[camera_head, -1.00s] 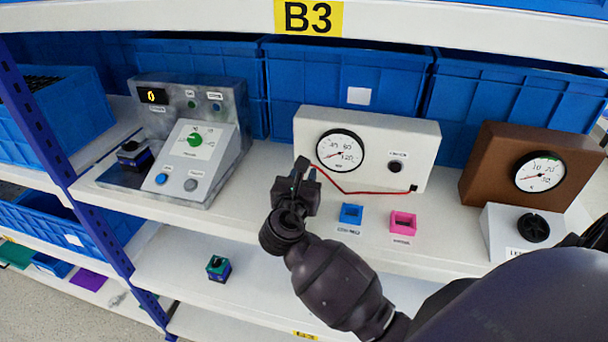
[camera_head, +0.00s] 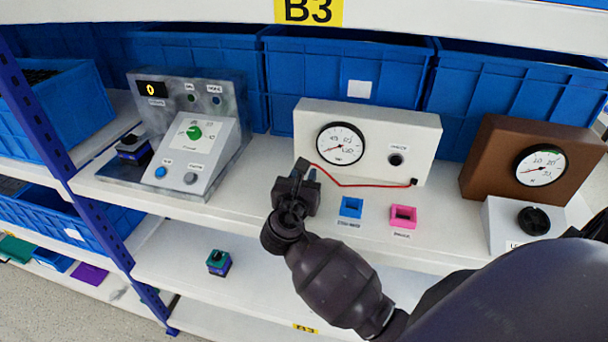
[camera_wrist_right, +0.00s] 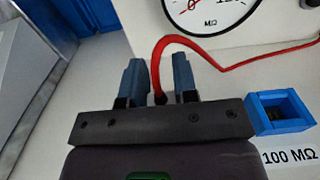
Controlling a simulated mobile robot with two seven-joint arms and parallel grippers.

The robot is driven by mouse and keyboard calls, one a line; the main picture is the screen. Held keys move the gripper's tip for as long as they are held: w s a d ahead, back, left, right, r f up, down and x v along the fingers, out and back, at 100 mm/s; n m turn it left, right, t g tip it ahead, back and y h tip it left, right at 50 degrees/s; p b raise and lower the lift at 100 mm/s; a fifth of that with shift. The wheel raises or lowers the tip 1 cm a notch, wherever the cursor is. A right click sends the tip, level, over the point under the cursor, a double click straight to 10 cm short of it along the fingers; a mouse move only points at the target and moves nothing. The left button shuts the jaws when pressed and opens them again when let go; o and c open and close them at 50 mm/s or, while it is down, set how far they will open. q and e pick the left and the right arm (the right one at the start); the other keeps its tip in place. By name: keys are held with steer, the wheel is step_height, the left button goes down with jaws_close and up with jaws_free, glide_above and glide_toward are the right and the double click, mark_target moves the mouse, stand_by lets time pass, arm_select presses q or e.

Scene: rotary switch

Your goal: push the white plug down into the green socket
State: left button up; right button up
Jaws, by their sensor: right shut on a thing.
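My right gripper (camera_head: 301,180) is over the shelf in front of the cream meter box. In the right wrist view its two fingers (camera_wrist_right: 160,82) stand on either side of the dark end of a red cable (camera_wrist_right: 158,97), and they are shut on it. The cable (camera_head: 350,191) runs to the meter box's lower right corner. I see no white plug. A blue socket (camera_head: 351,207) and a pink socket (camera_head: 403,215) stand to the right of the gripper. A small green-topped block (camera_head: 218,262) sits on the lower shelf; I cannot tell whether it is a socket. My left gripper is not in view.
The cream meter box (camera_head: 420,140) stands behind the gripper. A grey control panel (camera_head: 215,160) is at left, a brown gauge box (camera_head: 490,150) with a black knob (camera_head: 533,221) at right. Blue bins (camera_head: 350,60) line the back. Free shelf lies left of the gripper.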

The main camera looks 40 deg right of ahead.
steer(key=shift+f, duration=0.1)
steer(key=o, duration=1)
steer(key=shift+s+a, duration=0.25)
steer(key=shift+a, duration=0.05)
steer(key=b+v, duration=0.1)
steer(key=v, duration=0.7)
steer(key=shift+s+a, duration=0.2)
steer(key=shift+s, duration=0.05)
steer(key=shift+v, duration=0.75)
